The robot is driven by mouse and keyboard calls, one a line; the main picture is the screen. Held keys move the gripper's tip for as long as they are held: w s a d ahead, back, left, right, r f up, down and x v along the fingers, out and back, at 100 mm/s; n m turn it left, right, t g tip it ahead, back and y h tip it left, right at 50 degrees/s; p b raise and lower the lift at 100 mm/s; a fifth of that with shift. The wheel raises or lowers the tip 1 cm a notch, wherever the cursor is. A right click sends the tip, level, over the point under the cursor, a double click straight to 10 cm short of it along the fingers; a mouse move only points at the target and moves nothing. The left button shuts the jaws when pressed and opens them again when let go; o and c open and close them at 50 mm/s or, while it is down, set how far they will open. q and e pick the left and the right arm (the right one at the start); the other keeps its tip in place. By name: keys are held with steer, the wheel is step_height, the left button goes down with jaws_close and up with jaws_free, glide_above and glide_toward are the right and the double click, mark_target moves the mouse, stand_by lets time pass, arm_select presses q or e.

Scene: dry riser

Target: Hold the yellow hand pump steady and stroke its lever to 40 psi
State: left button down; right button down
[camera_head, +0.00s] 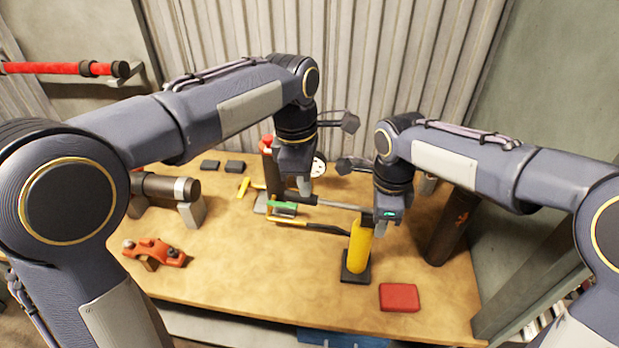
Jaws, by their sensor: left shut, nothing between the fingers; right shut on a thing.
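The yellow hand pump (357,252) stands upright on a dark square base at the right of the workbench. Its grey lever (336,205) reaches out to the left from the pump's top and ends in a dark grip (303,199). My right gripper (380,222) is over the pump's top and shut on the pump; its fingers partly hide the top. My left gripper (304,188) is shut and empty at the lever's dark grip, from above. I cannot tell whether it touches the grip. A white gauge dial (318,165) shows behind my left gripper; its reading is too small to tell.
A red box (399,297) lies right of the pump on the wooden bench (240,265). A dark cylinder (452,225) stands at the right. An orange tool (154,252) and a dark pipe on supports (165,187) are at the left. Yellow-handled tools lie behind the lever.

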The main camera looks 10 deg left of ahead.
mark_target(291, 192)
arm_select(q)
steer(key=a, duration=0.1)
steer(key=a+r, duration=0.1)
steer(key=a, duration=0.1)
stand_by(0.4)
step_height(291, 192, up, 12)
steer(key=a, duration=0.1)
stand_by(0.3)
steer(key=shift+a, duration=0.1)
stand_by(0.4)
steer(key=d, duration=0.1)
steer(key=d+f, duration=0.1)
steer(key=d, duration=0.1)
steer(key=shift+d+f, duration=0.3)
steer(key=shift+f, duration=0.1)
